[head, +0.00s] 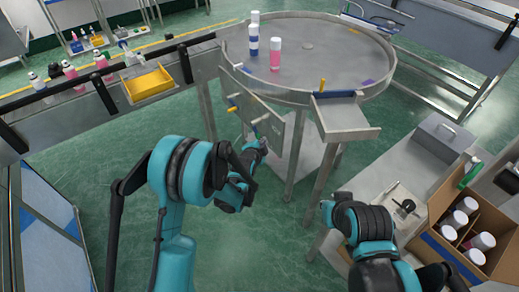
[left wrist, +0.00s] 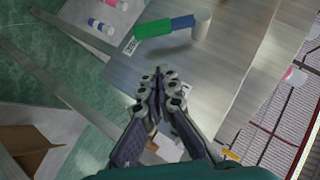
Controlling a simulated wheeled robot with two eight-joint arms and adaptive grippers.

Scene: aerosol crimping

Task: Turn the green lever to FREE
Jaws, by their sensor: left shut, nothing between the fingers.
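The green lever (left wrist: 150,29) shows in the left wrist view as a green grip, with a blue part (left wrist: 183,22) and a white round end (left wrist: 201,26) to its right, on a grey metal panel (left wrist: 225,62). My left gripper (left wrist: 158,78) is shut and empty, below the lever in that view and apart from it. In the head view my left gripper (head: 262,145) is close to the lower edge of the panel (head: 270,124) under the round table. I cannot make out the green lever there. My right gripper (head: 327,207) is at the lower right; its fingers are unclear.
The round steel table (head: 325,62) holds several cans. A small tray (head: 342,118) juts from its front. A cardboard box (head: 430,219) with white-capped cans stands at the right. A conveyor with a yellow bin (head: 149,84) runs at the left. Green floor lies open between.

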